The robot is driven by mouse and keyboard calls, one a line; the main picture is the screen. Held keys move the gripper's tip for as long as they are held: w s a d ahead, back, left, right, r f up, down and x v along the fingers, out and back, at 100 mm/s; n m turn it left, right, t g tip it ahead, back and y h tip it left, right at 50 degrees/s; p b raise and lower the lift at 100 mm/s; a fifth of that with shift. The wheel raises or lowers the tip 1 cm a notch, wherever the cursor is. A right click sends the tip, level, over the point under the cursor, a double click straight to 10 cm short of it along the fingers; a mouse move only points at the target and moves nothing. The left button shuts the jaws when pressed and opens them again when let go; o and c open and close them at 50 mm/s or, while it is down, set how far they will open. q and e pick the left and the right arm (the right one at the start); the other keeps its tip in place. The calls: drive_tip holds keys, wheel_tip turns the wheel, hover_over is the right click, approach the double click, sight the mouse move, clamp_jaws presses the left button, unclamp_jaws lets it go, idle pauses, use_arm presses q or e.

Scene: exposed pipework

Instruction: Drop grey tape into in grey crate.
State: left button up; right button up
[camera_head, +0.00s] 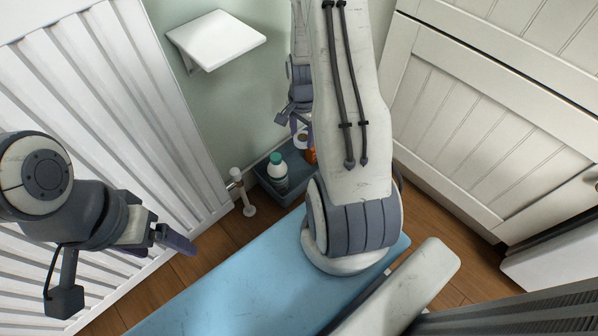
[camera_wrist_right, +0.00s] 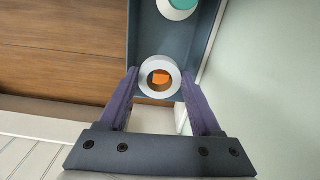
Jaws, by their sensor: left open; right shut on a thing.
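The grey tape (camera_wrist_right: 145,73), a pale roll with an open hole, is pinched between the two purple fingertips of my right gripper (camera_wrist_right: 160,80). Its hole faces the wrist camera, and something orange shows through it. The grey crate (camera_wrist_right: 143,38) lies behind the tape in that view. In the head view the crate (camera_head: 270,184) stands on the floor in the corner, and the tape (camera_head: 299,136) appears over its back part, partly hidden by my right arm. Its exact height above the crate cannot be told. My left gripper (camera_head: 160,242) is open and empty, near the radiator.
A white bottle with a teal cap (camera_head: 277,167) and an orange item (camera_head: 311,156) are in the crate. A radiator (camera_head: 110,90) with a pipe valve (camera_head: 243,195) is at left. A white shelf (camera_head: 215,40) juts from the wall above. A blue surface (camera_head: 240,280) lies in front.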

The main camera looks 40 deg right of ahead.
wheel_tip(320, 180, down, 4)
drive_tip(key=b, duration=0.3)
drive_tip(key=shift+s+r, duration=0.1)
drive_tip(key=shift+r, duration=0.1)
drive_tip(key=o, duration=1.4)
drive_tip(key=shift+o, duration=0.2)
wheel_tip(320, 180, up, 10)
drive_tip(key=p, duration=0.7)
drive_tip(key=shift+r, duration=0.25)
drive_tip(key=shift+f, duration=0.15)
